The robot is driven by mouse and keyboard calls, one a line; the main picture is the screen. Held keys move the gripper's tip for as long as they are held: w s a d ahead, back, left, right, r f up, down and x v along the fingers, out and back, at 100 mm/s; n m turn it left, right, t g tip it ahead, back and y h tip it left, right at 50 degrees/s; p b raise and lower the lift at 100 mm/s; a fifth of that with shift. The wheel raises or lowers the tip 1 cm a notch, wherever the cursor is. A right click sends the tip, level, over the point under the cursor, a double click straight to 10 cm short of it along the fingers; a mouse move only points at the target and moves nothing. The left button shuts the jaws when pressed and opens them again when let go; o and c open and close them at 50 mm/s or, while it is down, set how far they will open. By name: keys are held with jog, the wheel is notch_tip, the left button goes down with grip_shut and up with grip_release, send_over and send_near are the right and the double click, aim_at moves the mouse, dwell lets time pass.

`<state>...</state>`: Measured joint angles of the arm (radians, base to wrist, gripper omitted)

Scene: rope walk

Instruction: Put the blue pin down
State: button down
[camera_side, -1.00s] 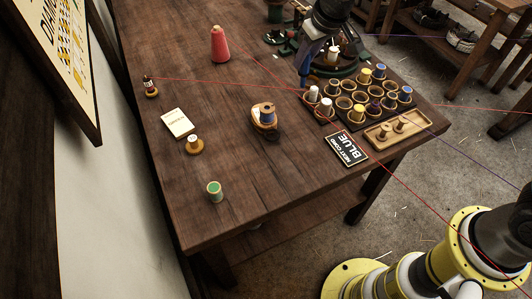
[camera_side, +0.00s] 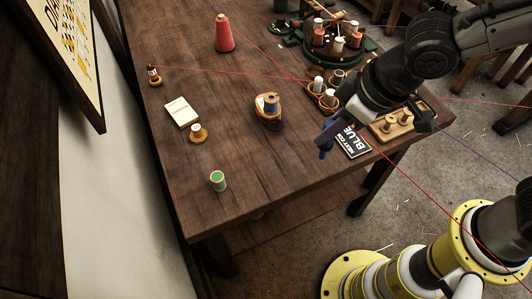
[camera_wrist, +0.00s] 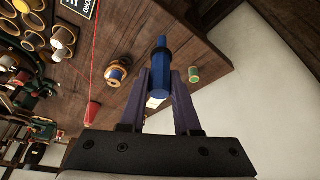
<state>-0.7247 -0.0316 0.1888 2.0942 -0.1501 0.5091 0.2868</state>
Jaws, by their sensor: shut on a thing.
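My gripper (camera_side: 332,132) is shut on the blue pin (camera_wrist: 180,100), which sticks out between the two purple fingers in the wrist view. In the side view the pin's lower end (camera_side: 324,152) hangs at the left side of the black sign (camera_side: 353,143) reading BLUE. It appears to be above the table; the exact gap cannot be told. The rack of round cups (camera_wrist: 32,42) shows at the left of the wrist view. In the side view my arm hides most of that rack.
A wooden tray with pegs (camera_side: 391,133) lies right of the sign. A blue spool on a wooden base (camera_side: 269,118), a green spool (camera_side: 218,181), a notepad (camera_side: 181,112) and a red cone (camera_side: 224,36) stand leftward. Red cords cross overhead. The table's front left is mostly clear.

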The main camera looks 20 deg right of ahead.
jog(key=shift+w+a+f, duration=1.25)
jog(key=shift+w+f, duration=0.35)
jog(key=shift+f, duration=0.45)
jog(key=shift+w+a+f, duration=1.3)
jog(key=shift+w+f, duration=0.3)
jog(key=shift+f, duration=0.4)
jog(key=shift+w+a+f, duration=1.25)
jog(key=shift+w+f, duration=0.35)
jog(key=shift+f, duration=0.45)
jog(key=shift+f, duration=0.15)
jog(key=c, duration=0.6)
grip_release()
